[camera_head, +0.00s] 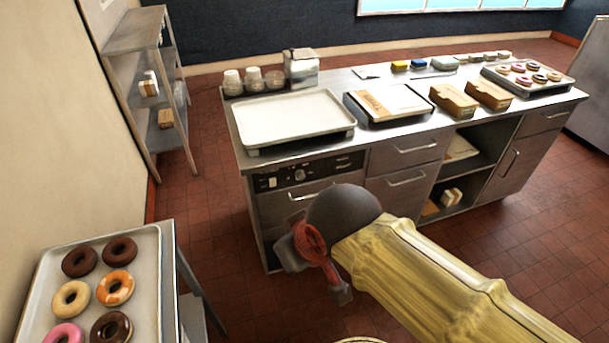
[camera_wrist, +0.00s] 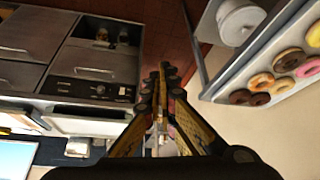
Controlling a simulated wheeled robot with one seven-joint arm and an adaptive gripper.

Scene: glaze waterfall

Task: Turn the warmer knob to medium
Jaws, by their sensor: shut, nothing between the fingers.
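The warmer's black control panel (camera_head: 308,173) is on the left front of the steel counter, above a drawer with a handle. A small round pale knob (camera_head: 300,174) sits near the middle of the panel; its pointer setting is too small to read. The panel also shows in the wrist view (camera_wrist: 88,90), left of the fingers and upside down. My gripper (camera_wrist: 163,70) is shut and empty, its fingertips together in front of the dark red floor, apart from the panel.
A large tray (camera_head: 293,118) lies on the counter above the panel. Cups (camera_head: 253,80) stand behind it. A donut tray (camera_head: 146,262) is at lower left, and a shelf rack (camera_head: 140,45) stands by the wall. Tiled floor (camera_head: 203,205) is free left of the counter.

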